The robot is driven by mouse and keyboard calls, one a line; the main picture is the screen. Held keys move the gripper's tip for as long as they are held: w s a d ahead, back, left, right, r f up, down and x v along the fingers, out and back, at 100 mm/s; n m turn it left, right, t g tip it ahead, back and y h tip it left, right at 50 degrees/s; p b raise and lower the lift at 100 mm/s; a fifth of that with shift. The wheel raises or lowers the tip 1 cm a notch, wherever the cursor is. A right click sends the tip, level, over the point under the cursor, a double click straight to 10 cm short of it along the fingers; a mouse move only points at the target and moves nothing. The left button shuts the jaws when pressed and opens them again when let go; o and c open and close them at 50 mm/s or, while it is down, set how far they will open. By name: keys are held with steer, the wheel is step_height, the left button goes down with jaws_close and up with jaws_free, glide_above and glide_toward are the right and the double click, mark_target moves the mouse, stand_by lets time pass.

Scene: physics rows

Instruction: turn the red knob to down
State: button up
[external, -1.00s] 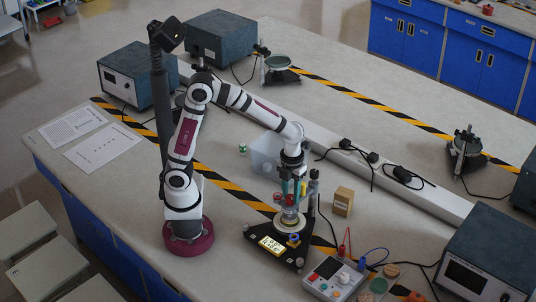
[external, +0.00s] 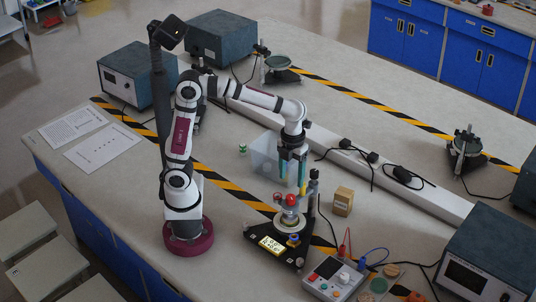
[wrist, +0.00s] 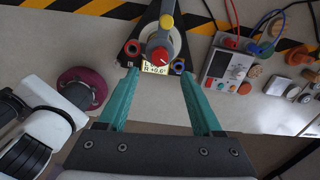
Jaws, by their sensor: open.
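The red knob (external: 290,199) sits on top of a round grey instrument on a black triangular base (external: 259,233). In the wrist view the knob (wrist: 159,57) has a small pale mark, too small to read its direction surely. A lit display (wrist: 155,69) beside it seems to read R +9.6°. My gripper (external: 293,186) is above the knob, apart from it. In the wrist view my gripper (wrist: 158,75) shows two teal fingers spread wide, with nothing between them; the knob appears just beyond the tips.
A control box (external: 332,278) with red and blue leads stands to the right of the base. A small cardboard box (external: 342,201) and a clear bin (external: 265,157) are close by. A long pale rail (external: 400,176) runs behind.

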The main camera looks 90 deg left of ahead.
step_height(320, 180, up, 8)
steer(key=shift+r, duration=0.2)
